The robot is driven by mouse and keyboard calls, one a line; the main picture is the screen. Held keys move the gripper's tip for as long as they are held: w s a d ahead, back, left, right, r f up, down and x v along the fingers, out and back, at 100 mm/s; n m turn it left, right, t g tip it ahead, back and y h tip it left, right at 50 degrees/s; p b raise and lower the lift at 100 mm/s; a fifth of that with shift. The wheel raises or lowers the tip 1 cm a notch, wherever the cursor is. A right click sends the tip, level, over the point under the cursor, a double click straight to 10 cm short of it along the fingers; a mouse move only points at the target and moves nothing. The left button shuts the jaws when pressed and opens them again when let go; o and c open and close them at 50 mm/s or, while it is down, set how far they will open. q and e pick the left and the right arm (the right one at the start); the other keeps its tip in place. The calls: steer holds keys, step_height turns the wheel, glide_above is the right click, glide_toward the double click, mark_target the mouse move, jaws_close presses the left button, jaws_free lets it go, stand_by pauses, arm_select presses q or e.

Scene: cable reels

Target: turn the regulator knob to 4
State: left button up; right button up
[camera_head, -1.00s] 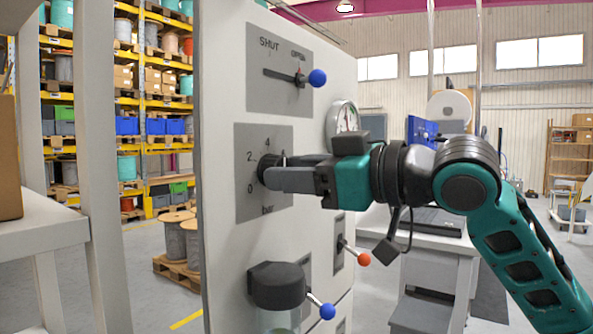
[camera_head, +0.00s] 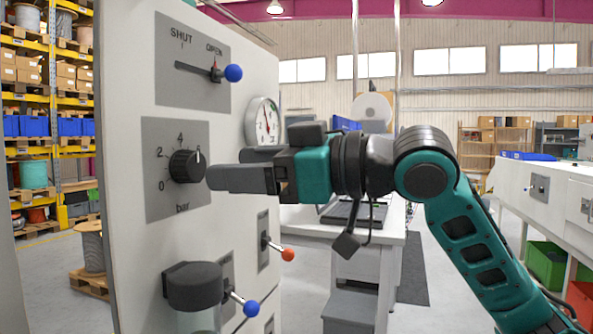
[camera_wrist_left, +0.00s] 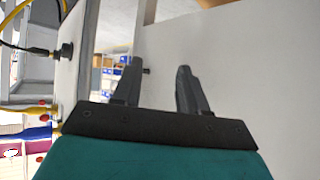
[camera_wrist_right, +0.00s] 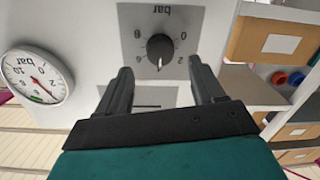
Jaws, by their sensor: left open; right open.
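The black regulator knob (camera_head: 187,166) is on a grey plate (camera_head: 153,196) marked 0, 2, 4 and bar, on the white panel. Its white pointer mark faces roughly up, near the 4 side; the exact reading is hard to tell. In the right wrist view the knob (camera_wrist_right: 160,47) appears upside down, beyond and between the open fingers, with its mark toward picture bottom. My right gripper (camera_head: 212,178) is open and empty, just in front of the knob and apart from it. My left gripper (camera_wrist_left: 155,87) is open and empty beside a pale surface, outside the head view.
A blue-tipped lever (camera_head: 233,73) sits above the knob at OPEN. A pressure gauge (camera_head: 263,122) is on the panel's right side. An orange-tipped lever (camera_head: 288,254) and a lower blue-tipped lever (camera_head: 251,308) are below. A workbench (camera_head: 375,238) stands behind my right arm.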

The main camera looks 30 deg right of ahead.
steer(key=b+v, duration=0.2)
steer(key=v, duration=0.5)
steer(key=shift+s+d, duration=0.2)
steer(key=shift+s, duration=0.1)
